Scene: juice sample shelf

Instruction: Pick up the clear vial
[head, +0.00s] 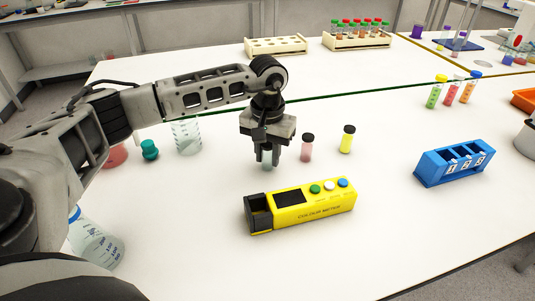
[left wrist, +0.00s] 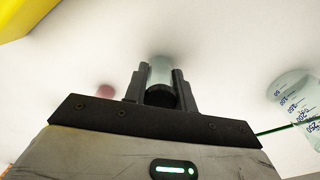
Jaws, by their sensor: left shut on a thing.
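The clear vial (left wrist: 160,72) is a small glass tube with a black cap, seen between the fingers in the left wrist view. In the head view it shows pale below the fingers (head: 267,166). My left gripper (head: 267,154) points down and is shut on the vial, with a finger on each side of it. The fingers also show in the left wrist view (left wrist: 160,88). Whether the vial's base touches the table is hard to tell. My right gripper is not in view.
A pink vial (head: 307,148) and a yellow vial (head: 347,140) stand just right of the gripper. The yellow colour meter (head: 318,210) lies in front. A beaker (head: 187,137) stands left, a blue numbered rack (head: 433,171) right. Table between meter and rack is clear.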

